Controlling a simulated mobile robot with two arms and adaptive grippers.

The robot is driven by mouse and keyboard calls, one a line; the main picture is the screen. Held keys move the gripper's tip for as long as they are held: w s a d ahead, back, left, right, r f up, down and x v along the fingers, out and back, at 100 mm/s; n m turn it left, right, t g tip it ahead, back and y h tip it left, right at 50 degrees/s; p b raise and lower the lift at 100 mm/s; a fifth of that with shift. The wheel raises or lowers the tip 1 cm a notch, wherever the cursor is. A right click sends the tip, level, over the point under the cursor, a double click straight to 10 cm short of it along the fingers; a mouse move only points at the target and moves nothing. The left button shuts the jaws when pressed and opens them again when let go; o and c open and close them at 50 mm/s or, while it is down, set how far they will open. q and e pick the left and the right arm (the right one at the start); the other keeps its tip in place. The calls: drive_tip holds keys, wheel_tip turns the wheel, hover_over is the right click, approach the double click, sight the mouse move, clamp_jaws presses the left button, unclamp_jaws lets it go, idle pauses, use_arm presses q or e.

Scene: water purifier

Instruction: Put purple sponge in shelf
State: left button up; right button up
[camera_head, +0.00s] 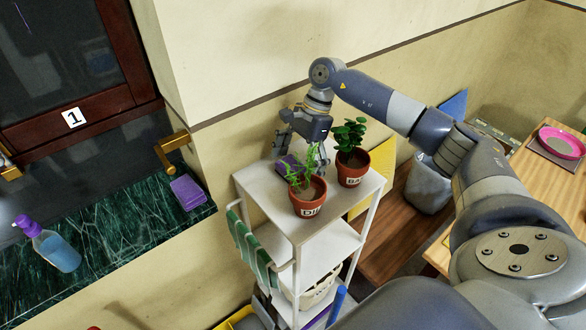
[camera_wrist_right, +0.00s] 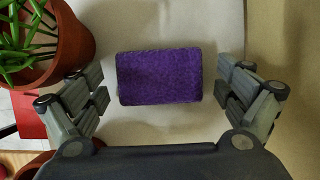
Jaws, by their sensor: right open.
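A purple sponge (camera_wrist_right: 159,76) lies flat on the white shelf's top, between my right gripper's open fingers in the right wrist view. In the head view the sponge (camera_head: 288,164) is partly hidden by the gripper and a plant. My right gripper (camera_head: 292,150) is open above the back left part of the white shelf (camera_head: 262,187). In the wrist view both fingers of the gripper (camera_wrist_right: 160,95) are apart from the sponge, one on each side. My left gripper is not in view.
Two potted plants stand on the shelf top: one pot (camera_head: 308,198) close to the gripper, another (camera_head: 353,168) to its right. The wall is close behind.

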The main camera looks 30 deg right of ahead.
drive_tip(key=c, duration=1)
drive_tip(key=shift+r, duration=0.15)
drive_tip(key=shift+c, duration=0.2)
